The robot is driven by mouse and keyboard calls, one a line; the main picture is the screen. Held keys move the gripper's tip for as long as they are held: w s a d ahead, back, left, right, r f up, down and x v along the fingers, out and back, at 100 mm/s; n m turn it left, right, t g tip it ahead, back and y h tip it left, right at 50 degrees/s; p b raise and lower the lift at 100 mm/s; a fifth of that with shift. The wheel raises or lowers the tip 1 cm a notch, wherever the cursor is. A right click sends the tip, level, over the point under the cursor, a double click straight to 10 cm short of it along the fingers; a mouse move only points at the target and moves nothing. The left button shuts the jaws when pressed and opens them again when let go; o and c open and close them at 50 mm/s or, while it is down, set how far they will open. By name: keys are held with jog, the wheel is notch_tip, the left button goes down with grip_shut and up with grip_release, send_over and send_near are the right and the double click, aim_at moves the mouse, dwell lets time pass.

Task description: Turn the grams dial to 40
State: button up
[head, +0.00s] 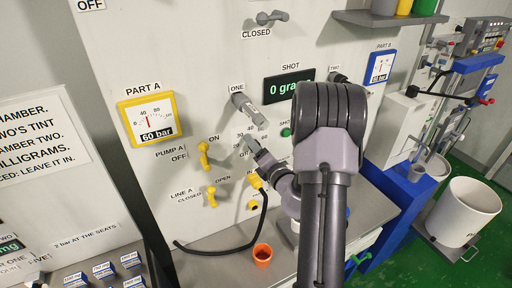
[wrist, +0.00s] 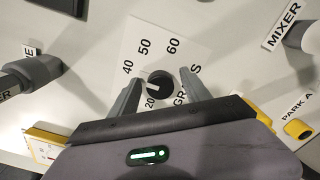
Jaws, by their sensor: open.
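The grams dial is a small black knob (wrist: 159,84) on a white plate (wrist: 138,40) with 20, 40, 50 and 60 readable in the wrist view. A white mark on the knob points to the left and slightly down, toward the low numbers; its exact reading is unclear. My gripper (wrist: 160,78) is open, with one grey finger on each side of the knob. I cannot tell whether either finger touches it. In the head view my gripper (head: 250,145) is at the panel and mostly hides the knob.
The SHOT display (head: 289,86) reads 0 grams. The ONE handle (head: 245,110) sticks out above the dial. Yellow valve handles (head: 204,155) are at left, and a black hose (head: 262,215) hangs below.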

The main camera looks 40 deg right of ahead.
jog(key=shift+s, duration=0.1)
jog(key=p+v, duration=0.6)
jog(key=v, duration=1.1)
jog(key=shift+s, duration=0.1)
